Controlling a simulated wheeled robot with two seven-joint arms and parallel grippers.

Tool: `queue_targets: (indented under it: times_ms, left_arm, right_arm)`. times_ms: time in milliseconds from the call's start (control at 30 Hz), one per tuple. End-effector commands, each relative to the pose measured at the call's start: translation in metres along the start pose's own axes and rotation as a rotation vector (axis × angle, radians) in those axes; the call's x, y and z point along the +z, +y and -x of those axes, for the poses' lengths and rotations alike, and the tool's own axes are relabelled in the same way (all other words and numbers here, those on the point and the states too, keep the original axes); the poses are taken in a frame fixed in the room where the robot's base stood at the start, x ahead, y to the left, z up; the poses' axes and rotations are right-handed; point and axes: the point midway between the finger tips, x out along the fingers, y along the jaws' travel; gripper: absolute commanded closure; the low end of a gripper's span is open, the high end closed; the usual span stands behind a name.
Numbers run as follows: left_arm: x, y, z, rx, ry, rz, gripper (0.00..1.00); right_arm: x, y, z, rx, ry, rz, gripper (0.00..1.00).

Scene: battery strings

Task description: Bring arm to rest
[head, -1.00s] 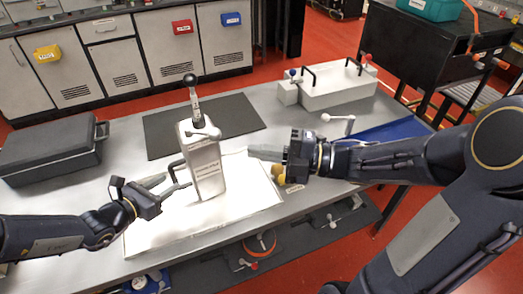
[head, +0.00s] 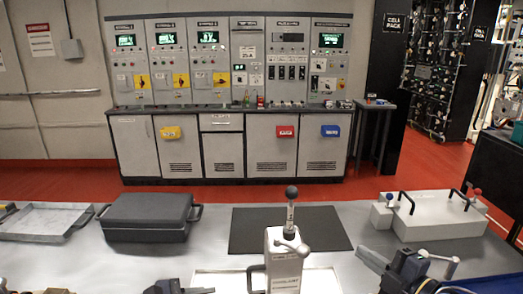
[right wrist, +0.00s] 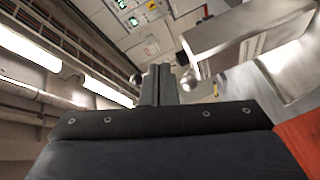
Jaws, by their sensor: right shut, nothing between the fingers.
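My right gripper (head: 368,258) is at the lower right of the head view, right of the white box-shaped unit (head: 285,270) and apart from it. Its fingers are together with nothing between them; they also show together in the right wrist view (right wrist: 158,85). The unit stands upright on the bench with a black-knobbed lever (head: 291,212) on top; its lower part is cut off by the frame. My left gripper (head: 185,289) shows only in part at the bottom edge, left of the unit. Its jaw opening cannot be made out.
A dark mat (head: 250,242) lies behind the unit. A black case (head: 148,222) and a metal tray (head: 40,236) are at the left. A white box with black handles (head: 430,225) is at the right. Control cabinets (head: 228,150) stand beyond a red floor.

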Motion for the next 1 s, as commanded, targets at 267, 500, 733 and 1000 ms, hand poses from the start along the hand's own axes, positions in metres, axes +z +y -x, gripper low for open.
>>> queue_targets:
  times_ms: [267, 500, 733, 1000]
  left_arm:
    - [0.042, -0.075, 0.074, -0.256, 0.16, -0.796, 0.6]
    - [0.024, -0.117, 0.135, -0.472, 0.395, -1.331, 0.6]
    - [0.01, -0.126, 0.164, -0.58, 0.533, -1.534, 0.6]
    - [0.008, -0.127, 0.166, -0.592, 0.544, -1.548, 0.6]
  right_arm:
    - [0.048, -0.012, 0.072, 0.064, -0.638, -0.722, 1.0]
    - [-0.013, -0.098, 0.132, -0.11, -0.913, -1.429, 1.0]
    - [-0.07, -0.136, 0.155, -0.3, -0.99, -1.721, 1.0]
    - [-0.076, -0.139, 0.158, -0.323, -0.998, -1.743, 1.0]
